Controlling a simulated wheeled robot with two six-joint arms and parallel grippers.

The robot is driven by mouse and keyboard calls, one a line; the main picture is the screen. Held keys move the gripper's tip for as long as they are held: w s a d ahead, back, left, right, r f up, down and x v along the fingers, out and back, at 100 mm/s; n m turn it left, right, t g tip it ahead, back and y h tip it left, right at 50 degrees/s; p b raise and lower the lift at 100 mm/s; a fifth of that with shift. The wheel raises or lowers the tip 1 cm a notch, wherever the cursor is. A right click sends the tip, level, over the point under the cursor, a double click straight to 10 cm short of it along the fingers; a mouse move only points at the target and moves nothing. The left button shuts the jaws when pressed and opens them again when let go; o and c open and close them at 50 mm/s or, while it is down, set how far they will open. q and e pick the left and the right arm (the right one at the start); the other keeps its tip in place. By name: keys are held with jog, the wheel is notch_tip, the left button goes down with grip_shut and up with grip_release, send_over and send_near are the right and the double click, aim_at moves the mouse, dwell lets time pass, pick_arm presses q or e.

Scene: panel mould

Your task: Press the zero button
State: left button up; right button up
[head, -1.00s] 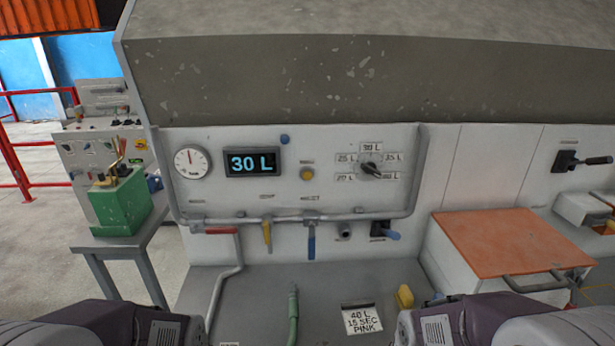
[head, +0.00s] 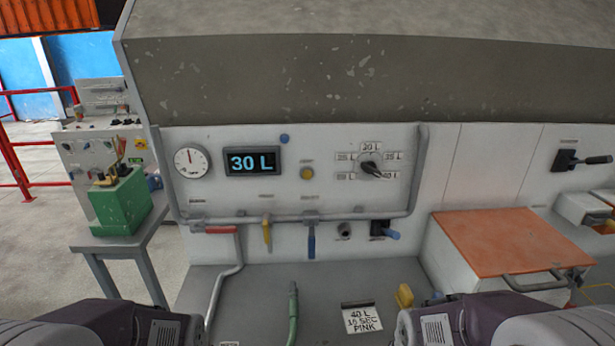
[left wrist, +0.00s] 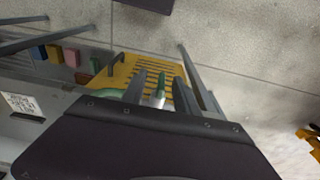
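The white control panel (head: 240,197) faces me in the head view. A small round blue button (head: 284,139) sits near its top edge, right of the display (head: 252,162) reading "30 L". A round yellow button (head: 307,173) sits lower right of the display, with small labels above and below it. The labels are too small to read, so I cannot tell which is the zero button. My left gripper (left wrist: 159,92) shows in the left wrist view with its fingers apart; a green-and-white tip shows between them, contact unclear. My right gripper is out of view.
A selector knob (head: 370,169), gauge (head: 192,162) and pipe (head: 350,217) with yellow (head: 266,232) and blue (head: 311,240) levers are on the panel. A green hose (head: 293,315) and a note (head: 361,319) reading "40 L 15 SEC PINK" are below. An orange-topped box (head: 510,240) is right.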

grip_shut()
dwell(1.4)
